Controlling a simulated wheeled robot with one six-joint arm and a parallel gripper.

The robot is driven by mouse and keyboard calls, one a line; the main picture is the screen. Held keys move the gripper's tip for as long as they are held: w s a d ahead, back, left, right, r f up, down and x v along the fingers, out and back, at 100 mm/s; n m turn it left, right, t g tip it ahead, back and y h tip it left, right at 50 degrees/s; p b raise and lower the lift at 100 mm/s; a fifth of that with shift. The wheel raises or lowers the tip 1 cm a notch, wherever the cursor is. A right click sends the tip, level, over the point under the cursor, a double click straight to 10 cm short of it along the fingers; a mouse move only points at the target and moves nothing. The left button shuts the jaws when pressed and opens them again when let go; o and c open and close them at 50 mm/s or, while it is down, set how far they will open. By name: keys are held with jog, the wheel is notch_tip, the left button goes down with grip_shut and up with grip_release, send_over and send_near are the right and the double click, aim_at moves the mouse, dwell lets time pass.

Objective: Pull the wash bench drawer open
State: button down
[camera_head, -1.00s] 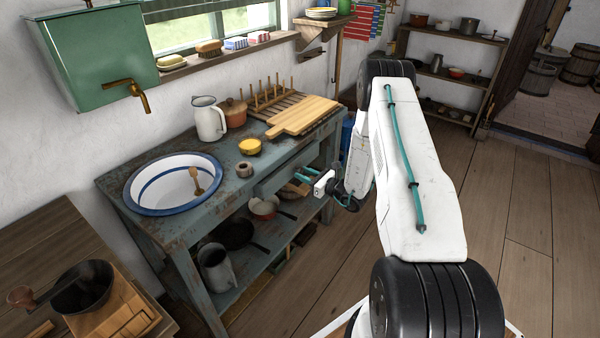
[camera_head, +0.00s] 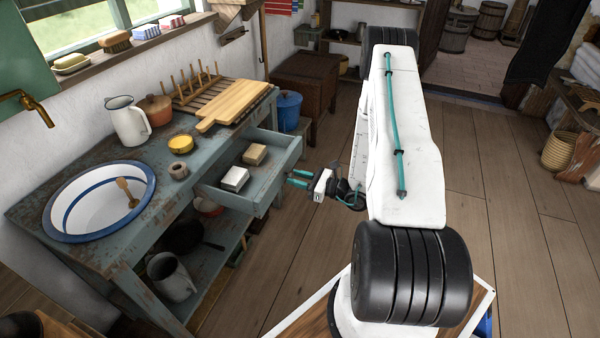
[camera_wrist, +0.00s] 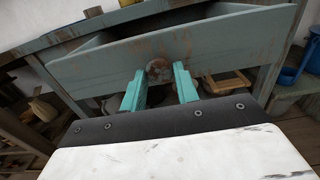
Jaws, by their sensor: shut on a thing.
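The wash bench (camera_head: 95,225) is a worn blue-grey wooden bench. Its drawer (camera_head: 258,193) stands pulled well out, with a light block and a brown block (camera_head: 255,154) visible inside. In the wrist view the drawer front (camera_wrist: 225,50) fills the upper part, with a rusty round knob (camera_wrist: 158,70) at its middle. My gripper (camera_head: 295,178) has teal fingers and is at the drawer front. In the wrist view my gripper (camera_wrist: 160,88) has its fingers on both sides of the knob and is shut on it.
A white basin with a blue rim (camera_head: 62,213), a jug (camera_head: 127,122) and a cutting board (camera_head: 233,103) stand on the bench top. A blue pot (camera_head: 288,108) stands behind the drawer. Wooden floor (camera_head: 510,220) to the right is clear.

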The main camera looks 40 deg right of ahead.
jog(key=shift+s+d, duration=0.15)
jog(key=shift+s, duration=0.05)
jog(key=c, duration=1.1)
grip_release()
jog(key=v, duration=0.7)
jog(key=shift+s+d, duration=0.15)
jog(key=shift+s, duration=0.2)
